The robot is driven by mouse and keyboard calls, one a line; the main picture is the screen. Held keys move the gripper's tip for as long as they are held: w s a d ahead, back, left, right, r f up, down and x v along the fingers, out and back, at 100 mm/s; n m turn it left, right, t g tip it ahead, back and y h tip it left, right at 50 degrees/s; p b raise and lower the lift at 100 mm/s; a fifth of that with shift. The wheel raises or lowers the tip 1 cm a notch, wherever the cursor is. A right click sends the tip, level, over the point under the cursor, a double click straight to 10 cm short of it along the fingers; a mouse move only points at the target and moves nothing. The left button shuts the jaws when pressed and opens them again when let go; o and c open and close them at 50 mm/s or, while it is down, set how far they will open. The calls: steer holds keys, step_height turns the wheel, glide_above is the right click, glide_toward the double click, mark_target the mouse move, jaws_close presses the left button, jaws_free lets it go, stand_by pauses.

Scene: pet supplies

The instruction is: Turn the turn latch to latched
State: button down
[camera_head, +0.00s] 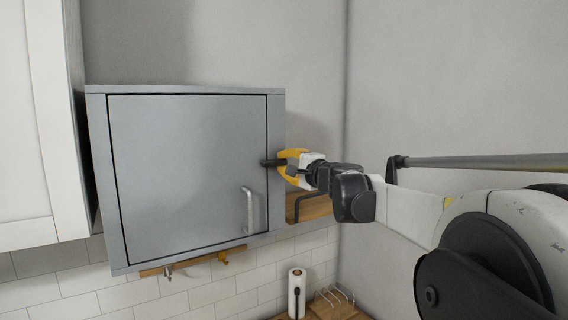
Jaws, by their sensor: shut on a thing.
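A grey wall cabinet (96,150) has a flat door (180,170) that sits closed in its frame. The dark turn latch (269,163) is at the door's right edge and looks roughly horizontal, reaching across the gap between door and frame. My gripper (280,164), with yellow-orange fingers, comes in from the right and is shut on the latch. The fingers hide the latch's right part. A pale bar handle (248,210) stands upright on the door below the latch, apart from my gripper.
A white cabinet (35,120) stands close on the left. A wooden shelf with a dark bracket (308,207) is just below my gripper. Hooks (168,272) hang under the grey cabinet. A paper roll (296,292) and a wire rack (338,298) stand below. A grey wall is at right.

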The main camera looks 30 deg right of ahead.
steer(key=c, duration=1.4)
jaws_free()
steer(key=s, duration=1.2)
steer(key=shift+d, duration=0.2)
steer(key=shift+f, duration=0.1)
